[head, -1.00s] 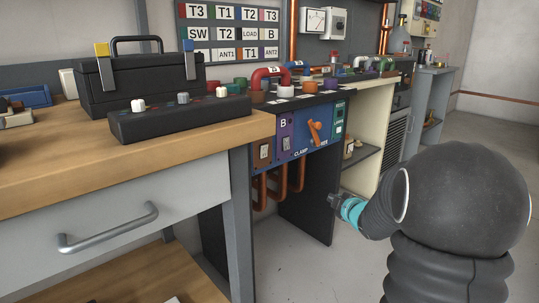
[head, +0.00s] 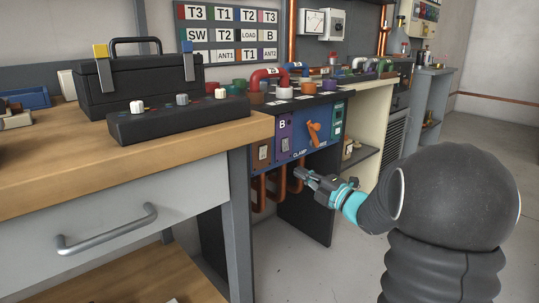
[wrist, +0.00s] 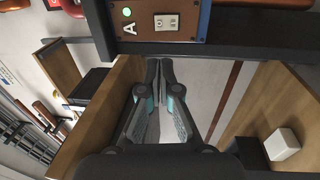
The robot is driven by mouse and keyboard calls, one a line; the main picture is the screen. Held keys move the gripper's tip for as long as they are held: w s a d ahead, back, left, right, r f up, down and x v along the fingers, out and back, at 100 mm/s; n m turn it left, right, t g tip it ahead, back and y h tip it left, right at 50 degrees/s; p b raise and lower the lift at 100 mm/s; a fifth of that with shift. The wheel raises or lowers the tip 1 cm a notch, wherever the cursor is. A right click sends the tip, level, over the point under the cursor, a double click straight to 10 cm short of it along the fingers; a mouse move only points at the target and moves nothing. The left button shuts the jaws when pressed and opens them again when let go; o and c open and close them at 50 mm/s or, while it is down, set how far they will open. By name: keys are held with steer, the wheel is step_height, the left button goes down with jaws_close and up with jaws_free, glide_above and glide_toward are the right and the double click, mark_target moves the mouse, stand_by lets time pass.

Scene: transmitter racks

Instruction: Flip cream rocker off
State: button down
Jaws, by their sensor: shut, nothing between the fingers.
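A cream rocker (wrist: 166,22) sits on a brown plate marked A, beside a lit green lamp (wrist: 127,12), at the top of the wrist view. In the head view a brown plate at the left end of the blue panel carries a pale rocker (head: 263,152). A second pale rocker (head: 285,145) is on the purple plate marked B. My gripper (head: 301,175) is below and to the right of these plates, in front of the copper pipes, apart from both rockers. In the wrist view my gripper (wrist: 159,65) is shut and empty, its fingertips below the brown plate.
An orange lever (head: 313,132) stands out from the blue panel, right of the rockers. Bent copper pipes (head: 279,188) hang below the panel. A wooden bench (head: 190,145) with a black control box (head: 178,121) is at left. Open floor lies at right.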

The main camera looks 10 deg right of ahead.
mark_target(263, 150)
steer(key=p+x, duration=0.1)
steer(key=x, duration=1.3)
